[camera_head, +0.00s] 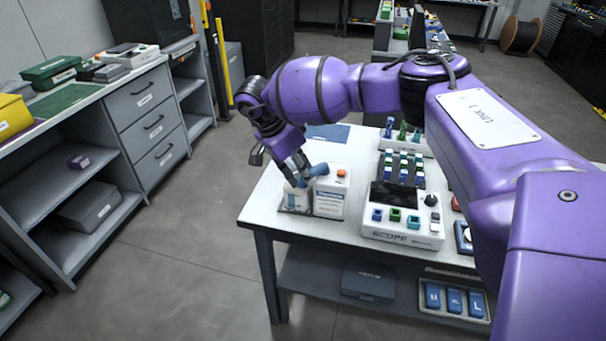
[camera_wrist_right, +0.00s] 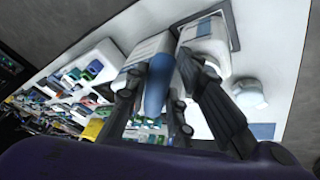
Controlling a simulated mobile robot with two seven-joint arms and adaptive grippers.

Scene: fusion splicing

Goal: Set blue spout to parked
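The blue spout (camera_head: 316,170) sits on top of a white dispenser (camera_head: 331,195) with a blue-and-white label and an orange button, at the left end of the white table. My right gripper (camera_head: 297,174) is at the spout, pointing down over the dispenser. In the right wrist view the blue spout (camera_wrist_right: 157,85) lies between the two dark fingers of my right gripper (camera_wrist_right: 160,75). The fingers are spread, and I cannot tell whether either touches the spout. A second white container (camera_head: 297,197) stands left of the dispenser, partly hidden by the gripper. My left gripper is out of view.
A scope box (camera_head: 400,232) with coloured connectors stands right of the dispenser, a rack (camera_head: 404,170) of blue and green connectors behind it. A blue mat (camera_head: 328,133) lies at the back. A drawer cabinet (camera_head: 155,120) stands left across free floor.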

